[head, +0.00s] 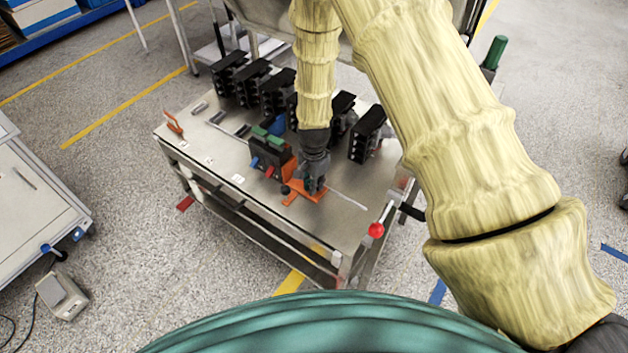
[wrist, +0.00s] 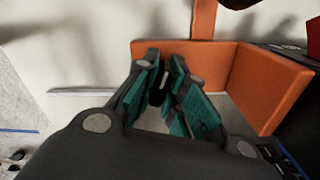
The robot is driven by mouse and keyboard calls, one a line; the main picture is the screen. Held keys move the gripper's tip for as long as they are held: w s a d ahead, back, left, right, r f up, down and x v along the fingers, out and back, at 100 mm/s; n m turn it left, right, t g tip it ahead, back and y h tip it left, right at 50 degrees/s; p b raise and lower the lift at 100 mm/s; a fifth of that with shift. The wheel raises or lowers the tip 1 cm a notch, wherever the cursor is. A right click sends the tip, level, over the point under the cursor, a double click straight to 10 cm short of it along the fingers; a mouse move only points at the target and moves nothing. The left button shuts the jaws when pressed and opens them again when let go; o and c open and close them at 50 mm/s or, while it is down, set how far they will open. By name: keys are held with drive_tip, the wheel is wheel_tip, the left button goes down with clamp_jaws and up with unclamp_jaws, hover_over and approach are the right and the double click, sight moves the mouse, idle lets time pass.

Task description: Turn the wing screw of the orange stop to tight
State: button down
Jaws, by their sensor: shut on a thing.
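The orange stop (head: 292,199) lies on the metal table, in front of the breaker unit. In the wrist view its orange walls (wrist: 268,88) stand behind and to the right of my fingers. My gripper (head: 314,188) points down over the stop. In the wrist view the teal-padded fingers of my gripper (wrist: 165,75) are closed around a small dark piece, the wing screw (wrist: 157,93). The fingers hide most of the screw, so its angle cannot be told. In the head view my gripper covers the screw.
A black breaker unit with red and blue parts (head: 268,156) stands just left of my gripper. Several black breakers (head: 367,134) line the back of the table (head: 240,207). A red-knobbed lever (head: 376,230) is at the right edge. The table's left front is mostly clear.

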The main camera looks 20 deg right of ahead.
drive_tip(key=shift+m+p, duration=0.4)
drive_tip(key=shift+m, duration=0.5)
drive_tip(key=shift+r+m+p, duration=0.1)
drive_tip(key=shift+m+p, duration=0.2)
drive_tip(key=shift+m, duration=0.7)
drive_tip(key=shift+p, duration=0.35)
